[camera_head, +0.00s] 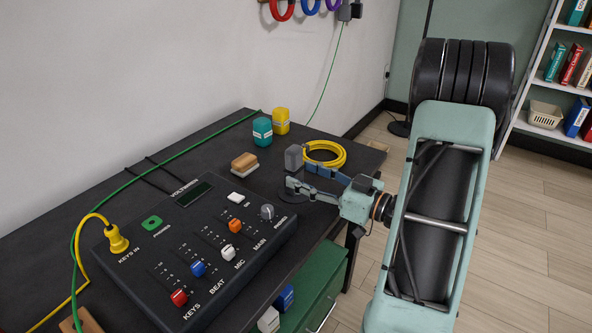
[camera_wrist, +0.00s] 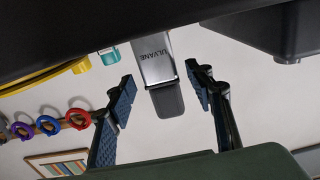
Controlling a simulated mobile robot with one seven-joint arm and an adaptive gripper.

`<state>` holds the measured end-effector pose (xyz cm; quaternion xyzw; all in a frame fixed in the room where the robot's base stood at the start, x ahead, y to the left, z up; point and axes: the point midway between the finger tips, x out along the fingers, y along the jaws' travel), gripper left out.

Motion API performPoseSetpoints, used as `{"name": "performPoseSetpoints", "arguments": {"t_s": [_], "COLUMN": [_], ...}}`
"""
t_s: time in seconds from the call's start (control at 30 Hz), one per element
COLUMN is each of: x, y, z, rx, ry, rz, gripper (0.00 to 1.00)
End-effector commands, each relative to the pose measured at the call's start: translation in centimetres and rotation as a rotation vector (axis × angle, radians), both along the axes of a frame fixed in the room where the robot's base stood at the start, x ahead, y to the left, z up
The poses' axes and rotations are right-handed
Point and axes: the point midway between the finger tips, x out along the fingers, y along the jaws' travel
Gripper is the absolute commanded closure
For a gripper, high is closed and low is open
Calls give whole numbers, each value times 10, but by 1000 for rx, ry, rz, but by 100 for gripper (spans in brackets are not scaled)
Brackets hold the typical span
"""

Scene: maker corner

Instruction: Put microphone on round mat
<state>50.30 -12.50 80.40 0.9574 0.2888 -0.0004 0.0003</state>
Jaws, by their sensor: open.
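The microphone (camera_head: 294,157) is a small grey block standing on the black table, just beyond my fingertips in the head view. In the wrist view the microphone (camera_wrist: 155,62) has a silver body marked ULVANE and a dark grey end, and it shows between my two fingers. My gripper (camera_head: 300,177) is open, low over the table, with a finger to each side of the microphone's line; no grip on it shows. The round mat (camera_head: 292,198) is a dark disc on the table under my nearer finger, partly hidden by it. The microphone's foot is partly hidden.
A yellow cable coil (camera_head: 343,154) lies right behind the microphone. Teal (camera_head: 262,132) and yellow (camera_head: 280,121) jars and a wooden-topped block (camera_head: 244,163) stand to the left. A mixer (camera_head: 200,250) fills the table's front. A green drawer unit (camera_head: 318,292) stands below.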

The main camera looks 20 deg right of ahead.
Motion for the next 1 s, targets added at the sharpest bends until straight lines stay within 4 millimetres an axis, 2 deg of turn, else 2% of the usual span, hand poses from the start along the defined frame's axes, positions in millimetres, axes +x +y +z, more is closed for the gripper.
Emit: {"name": "performPoseSetpoints", "arguments": {"t_s": [0.2, 0.4, 0.57, 1.0], "x": [-41, -66, -73, -74], "y": [-29, -44, -49, -49], "z": [2, 1, 0, 0], "rx": [2, 0, 1, 0], "ry": [2, 0, 1, 0], "rz": [-5, -3, -1, 0], "gripper": [52, 52, 52, 52]}}
